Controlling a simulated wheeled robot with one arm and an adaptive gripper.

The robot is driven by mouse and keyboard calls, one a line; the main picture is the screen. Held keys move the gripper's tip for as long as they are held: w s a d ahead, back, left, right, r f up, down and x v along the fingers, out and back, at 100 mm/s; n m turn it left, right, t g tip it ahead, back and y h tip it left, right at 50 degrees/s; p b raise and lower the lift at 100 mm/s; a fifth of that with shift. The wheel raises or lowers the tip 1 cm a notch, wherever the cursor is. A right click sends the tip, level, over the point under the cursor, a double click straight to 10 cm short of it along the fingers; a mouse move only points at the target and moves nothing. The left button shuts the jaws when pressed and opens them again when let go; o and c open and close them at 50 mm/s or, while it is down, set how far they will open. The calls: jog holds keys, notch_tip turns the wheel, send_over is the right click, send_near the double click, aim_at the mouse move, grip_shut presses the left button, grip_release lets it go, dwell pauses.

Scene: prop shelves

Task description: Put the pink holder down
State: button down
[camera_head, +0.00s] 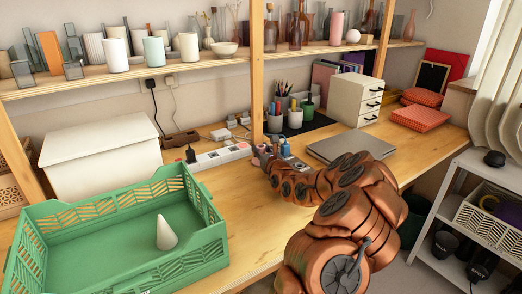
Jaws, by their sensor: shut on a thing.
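My gripper (268,156) is at the far end of my copper-coloured arm, low over the back of the wooden desk. It is shut on a small pinkish thing (259,150), which I take to be the pink holder. The holder is small in view and partly hidden by the gripper, so its shape is unclear. I cannot tell whether it touches the desk (240,222).
A white power strip (219,156) lies left of my gripper. Pen cups (295,117) stand behind it, and a closed grey laptop (350,147) lies to the right. A green crate (120,225) holding a white cone (166,232) fills the left front. Bare desk lies between crate and arm.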

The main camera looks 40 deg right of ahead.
jog(key=c, duration=1.2)
grip_release()
jog(key=shift+f, duration=0.1)
jog(key=o, duration=0.4)
